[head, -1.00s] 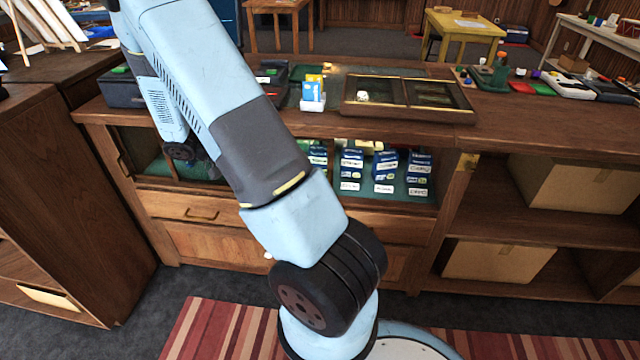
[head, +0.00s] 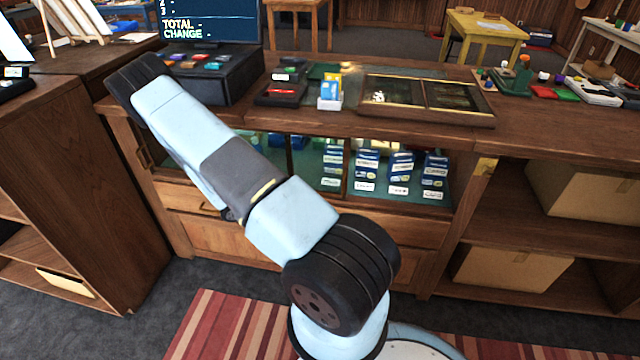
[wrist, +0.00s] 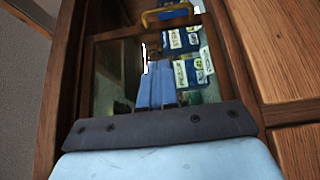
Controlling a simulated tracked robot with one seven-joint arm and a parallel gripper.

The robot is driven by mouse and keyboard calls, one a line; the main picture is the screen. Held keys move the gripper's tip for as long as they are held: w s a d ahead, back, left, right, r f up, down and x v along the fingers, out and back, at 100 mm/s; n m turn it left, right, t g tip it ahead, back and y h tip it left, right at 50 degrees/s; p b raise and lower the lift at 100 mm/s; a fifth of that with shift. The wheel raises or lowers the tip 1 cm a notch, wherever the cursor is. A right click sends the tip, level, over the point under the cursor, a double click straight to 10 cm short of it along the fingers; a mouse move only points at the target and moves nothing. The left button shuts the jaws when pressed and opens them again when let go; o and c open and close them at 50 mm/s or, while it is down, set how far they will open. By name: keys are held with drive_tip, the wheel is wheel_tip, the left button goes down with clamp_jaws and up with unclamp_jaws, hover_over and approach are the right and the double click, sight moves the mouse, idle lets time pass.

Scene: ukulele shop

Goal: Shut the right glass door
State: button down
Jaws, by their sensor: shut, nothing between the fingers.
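The glass-fronted display case (head: 385,207) is set in the wooden counter. Blue boxes (head: 400,170) stand on its green shelf. Two upright dark stiles show in its front, one near the middle (head: 347,170) and one further left (head: 290,157). Clear glass is hard to make out, so I cannot tell how far the right door stands open. My arm covers the case's lower left. My gripper is hidden behind my arm in the head view. In the wrist view my gripper (wrist: 157,72) is shut and empty, pointing at the case front, with labelled boxes (wrist: 185,55) beyond it.
The countertop holds a cash register (head: 215,80), a small card box (head: 330,95) and a framed glass display (head: 425,97). Wooden drawers (wrist: 285,60) lie beside the gripper in the wrist view. Open shelves with cardboard boxes (head: 585,190) are at right. A striped rug covers the floor.

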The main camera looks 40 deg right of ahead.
approach(331, 183)
drive_tip(key=s+d+r, duration=0.1)
drive_tip(key=d+r, duration=0.1)
drive_tip(key=s+d+r, duration=0.2)
drive_tip(key=shift+s+d, duration=0.1)
drive_tip(key=shift+d, duration=0.2)
drive_tip(key=shift+s+d, duration=0.25)
drive_tip(key=shift+s, duration=0.25)
drive_tip(key=shift+s+d, duration=0.25)
drive_tip(key=shift+s, duration=0.25)
drive_tip(key=shift+s+d, duration=0.35)
drive_tip(key=shift+s, duration=0.35)
